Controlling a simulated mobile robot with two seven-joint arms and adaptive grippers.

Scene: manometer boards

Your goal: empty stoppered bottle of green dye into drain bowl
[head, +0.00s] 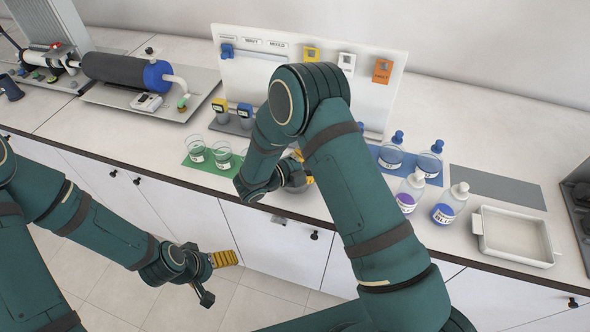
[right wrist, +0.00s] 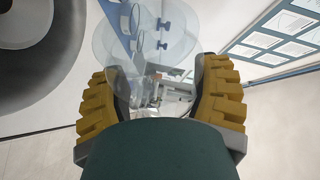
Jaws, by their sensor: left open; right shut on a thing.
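My right gripper (right wrist: 160,80) is shut on a clear glass bottle (right wrist: 125,45), seen between and beyond its yellow fingers in the right wrist view. Its label and any dye cannot be made out. In the head view my right arm hides most of this gripper and the bottle. A round grey shape at the upper left of the right wrist view looks like the drain bowl (right wrist: 75,30); in the head view a grey part of it (head: 310,204) shows beside the right arm at the counter's front. My left gripper (head: 226,259) is open and empty, low in front of the cabinets.
Stoppered bottles with purple (head: 409,190) and blue (head: 450,204) liquid stand right of my arm, before blue-stoppered flasks (head: 391,153). A white tray (head: 545,262) is farther right. Glasses stand on a green mat (head: 190,166) at left. A white board (head: 385,95) stands behind.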

